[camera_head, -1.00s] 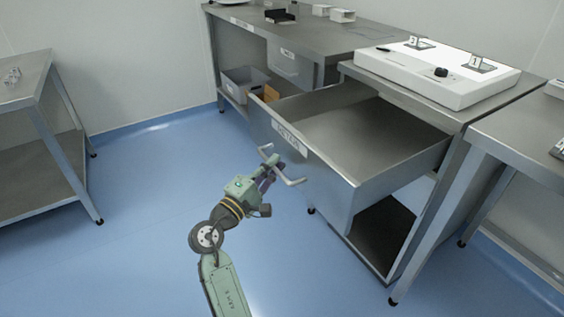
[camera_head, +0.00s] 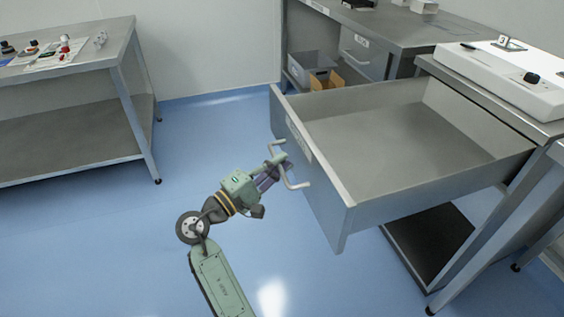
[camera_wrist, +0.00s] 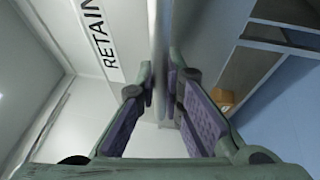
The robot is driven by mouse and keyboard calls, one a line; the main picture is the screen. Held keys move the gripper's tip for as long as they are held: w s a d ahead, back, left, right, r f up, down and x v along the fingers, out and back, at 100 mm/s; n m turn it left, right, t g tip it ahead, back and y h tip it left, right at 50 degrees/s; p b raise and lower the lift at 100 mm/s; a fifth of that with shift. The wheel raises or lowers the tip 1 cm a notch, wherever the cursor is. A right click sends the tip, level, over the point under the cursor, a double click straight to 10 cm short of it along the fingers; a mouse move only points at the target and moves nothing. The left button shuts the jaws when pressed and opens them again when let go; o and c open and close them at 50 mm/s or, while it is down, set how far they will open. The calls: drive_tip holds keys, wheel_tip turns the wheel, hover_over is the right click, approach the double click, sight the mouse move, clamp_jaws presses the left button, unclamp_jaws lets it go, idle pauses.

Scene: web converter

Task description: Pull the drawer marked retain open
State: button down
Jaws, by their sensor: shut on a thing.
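The drawer marked RETAIN (camera_head: 345,213) stands far out of its bench in the head view, and its empty grey inside shows. Its label (camera_head: 299,142) is on the front panel and reads RETAIN in the wrist view (camera_wrist: 98,38). A bar handle (camera_head: 297,186) sticks out from the front. My gripper (camera_head: 279,165) is at the handle, shut on it. In the wrist view the handle bar (camera_wrist: 160,60) runs between the two purple-padded fingers (camera_wrist: 161,110). The fingers hide part of the handle.
A white light box (camera_head: 500,75) lies on the bench top behind the drawer. A second closed drawer (camera_head: 362,58) and an open shelf with a grey bin (camera_head: 312,68) are behind. A table (camera_head: 75,125) stands at left. The blue floor between is clear.

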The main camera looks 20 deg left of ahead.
drive_tip(key=c, duration=1.7)
unclamp_jaws()
drive_tip(key=v, duration=1.2)
